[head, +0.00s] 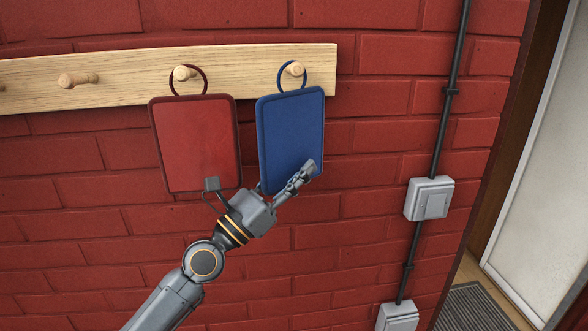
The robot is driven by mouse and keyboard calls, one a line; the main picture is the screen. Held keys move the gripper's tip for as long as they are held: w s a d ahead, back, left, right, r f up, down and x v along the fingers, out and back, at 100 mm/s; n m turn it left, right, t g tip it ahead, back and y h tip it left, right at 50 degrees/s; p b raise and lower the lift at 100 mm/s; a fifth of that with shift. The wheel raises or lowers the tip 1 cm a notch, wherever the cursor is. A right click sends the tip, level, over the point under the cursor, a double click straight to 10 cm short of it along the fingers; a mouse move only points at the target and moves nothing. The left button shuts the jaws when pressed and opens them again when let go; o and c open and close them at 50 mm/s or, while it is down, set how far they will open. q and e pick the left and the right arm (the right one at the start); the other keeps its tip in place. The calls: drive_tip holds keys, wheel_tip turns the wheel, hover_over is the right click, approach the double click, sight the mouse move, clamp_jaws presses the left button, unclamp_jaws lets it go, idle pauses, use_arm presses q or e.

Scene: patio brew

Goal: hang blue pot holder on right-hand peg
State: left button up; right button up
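The blue pot holder (290,130) hangs against the wall with its loop around the right-hand peg (295,69) of a wooden rail; it is slightly tilted. My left gripper (260,177) is open, its fingers spread wide, just below and in front of the pot holder. Its right finger overlaps the lower part of the blue face in the head view; I cannot tell whether it touches. Its left finger shows in front of the lower right part of a red pot holder. My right gripper is not in view.
The red pot holder (195,140) hangs by its loop on the middle peg (184,73). The left peg (78,80) of the rail (130,77) is bare. A grey switch box (429,199) and a dark conduit are on the brick wall at right, beside a doorway.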

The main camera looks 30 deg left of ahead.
use_arm(q)
drive_tip(key=shift+s+f, duration=0.1)
drive_tip(key=shift+s+a+f, duration=0.3)
drive_tip(key=shift+s+f, duration=0.1)
drive_tip(key=v, duration=1)
drive_tip(key=shift+s, duration=0.35)
drive_tip(key=shift+f, duration=0.1)
